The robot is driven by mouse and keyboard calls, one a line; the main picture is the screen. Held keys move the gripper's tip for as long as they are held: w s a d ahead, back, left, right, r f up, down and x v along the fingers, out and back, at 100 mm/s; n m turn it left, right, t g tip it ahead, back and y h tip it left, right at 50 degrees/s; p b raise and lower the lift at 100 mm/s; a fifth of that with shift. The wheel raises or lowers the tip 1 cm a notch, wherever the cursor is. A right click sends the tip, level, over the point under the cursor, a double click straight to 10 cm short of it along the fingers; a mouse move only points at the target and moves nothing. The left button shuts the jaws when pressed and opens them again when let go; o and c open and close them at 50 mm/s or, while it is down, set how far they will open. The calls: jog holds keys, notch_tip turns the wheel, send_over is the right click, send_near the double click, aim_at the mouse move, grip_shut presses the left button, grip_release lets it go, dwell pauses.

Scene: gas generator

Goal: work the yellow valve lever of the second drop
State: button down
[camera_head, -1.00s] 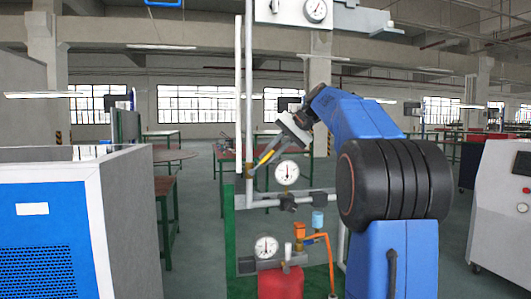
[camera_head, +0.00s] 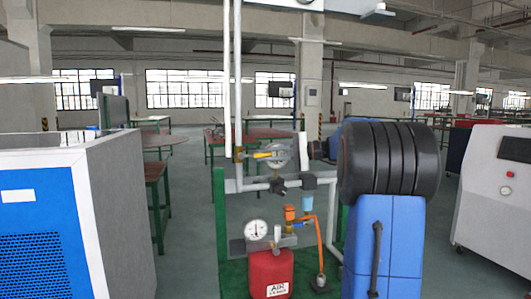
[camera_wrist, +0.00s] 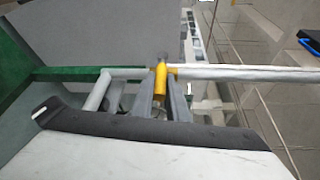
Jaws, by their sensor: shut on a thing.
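The yellow valve lever (camera_head: 263,155) sits on the upright grey pipe above the green stand and lies nearly level, pointing right from the pipe. It also shows in the wrist view (camera_wrist: 160,78), between the two grey fingers. My gripper (camera_head: 272,153) reaches in from the right at lever height. In the wrist view my gripper (camera_wrist: 162,90) is shut on the lever, one finger on each side. The lever's outer end is partly hidden by the fingers.
Below are a horizontal pipe (camera_head: 260,186), a round gauge (camera_head: 256,230), a red cylinder (camera_head: 269,275) and an orange hose (camera_head: 318,240). A blue and grey cabinet (camera_head: 105,200) stands left. A white machine (camera_head: 490,190) stands right. Green-legged tables are behind.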

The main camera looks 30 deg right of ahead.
jog(key=shift+f+y, duration=0.25)
jog(key=shift+y, duration=0.05)
jog(key=c, duration=1.7)
grip_release()
jog(key=v, duration=1.7)
jog(key=shift+s, duration=0.25)
jog(key=shift+d, duration=0.1)
